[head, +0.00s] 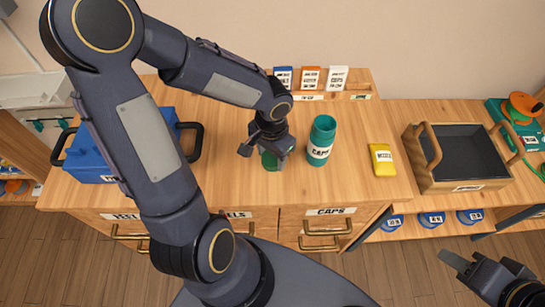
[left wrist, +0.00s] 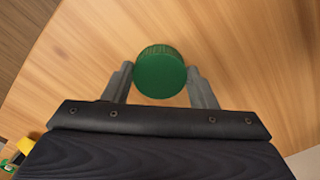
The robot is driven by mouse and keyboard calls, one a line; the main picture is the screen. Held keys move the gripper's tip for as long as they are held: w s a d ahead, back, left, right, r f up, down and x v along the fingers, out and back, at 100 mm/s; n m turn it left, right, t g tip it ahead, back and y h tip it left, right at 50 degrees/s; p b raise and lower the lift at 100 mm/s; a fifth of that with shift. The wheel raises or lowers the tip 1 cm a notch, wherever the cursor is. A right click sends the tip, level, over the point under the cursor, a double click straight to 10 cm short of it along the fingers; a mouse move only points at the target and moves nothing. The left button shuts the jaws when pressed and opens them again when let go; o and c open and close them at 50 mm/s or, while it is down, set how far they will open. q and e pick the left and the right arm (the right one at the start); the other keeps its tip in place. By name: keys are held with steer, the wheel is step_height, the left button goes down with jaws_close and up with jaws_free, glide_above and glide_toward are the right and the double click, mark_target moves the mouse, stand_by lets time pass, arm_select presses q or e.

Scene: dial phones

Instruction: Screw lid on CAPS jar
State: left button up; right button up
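The CAPS jar (head: 321,140) is a teal cylinder with a white label, standing upright on the wooden counter. Its top shows no lid. A green round lid (head: 270,161) lies left of the jar, partly hidden under my left gripper (head: 267,150). In the left wrist view the lid (left wrist: 160,75) sits between the two fingertips of the left gripper (left wrist: 160,80), with its ribbed side visible. The fingers are spread, close to the lid on both sides; contact is not clear. My right gripper (head: 458,262) is at the lower right, away from the counter, with no object seen in it.
A yellow labelled box (head: 382,159) lies right of the jar. A dark open tray with wooden handles (head: 430,170) stands further right. A blue bin (head: 90,158) is at the left, behind my arm. Cards stand in a rack (head: 310,95) at the back.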

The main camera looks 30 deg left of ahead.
mark_target(272, 157)
arm_select(q)
steer(key=c, duration=0.4)
steer(key=shift+r, duration=0.4)
step_height(272, 157, up, 2)
steer(key=shift+w+r+p, duration=0.1)
steer(key=shift+p, duration=0.25)
steer(key=d+r+b, duration=0.1)
steer(key=d+r, duration=0.9)
steer(key=d, duration=0.4)
steer(key=shift+s, duration=0.45)
